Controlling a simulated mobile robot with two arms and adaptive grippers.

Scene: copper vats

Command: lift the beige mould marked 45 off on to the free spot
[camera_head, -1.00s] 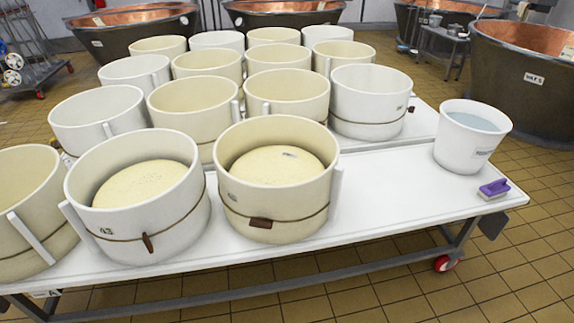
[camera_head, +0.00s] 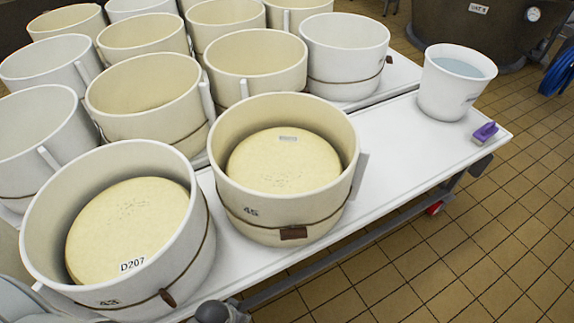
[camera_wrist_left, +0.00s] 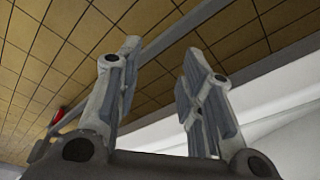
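The beige mould marked 45 (camera_head: 245,212) stands upright on the white table, with a pale cheese (camera_head: 283,165) inside and a cord with a brown toggle around it. The white mould marked 43 (camera_head: 190,262) stands to its left, with a cheese labelled D207 inside. The free spot (camera_head: 400,150) is bare table top to the right of mould 45. My left gripper shows in the left wrist view (camera_wrist_left: 155,85), its two fingers apart with nothing between them. A grey part of my arm shows at the bottom left of the head view. My right gripper is not in view.
Several empty moulds stand close behind, including a white one (camera_head: 345,58). A white bucket of liquid (camera_head: 455,85) and a purple brush (camera_head: 486,132) stand at the table's right end. Tiled floor (camera_head: 430,255) lies clear in front.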

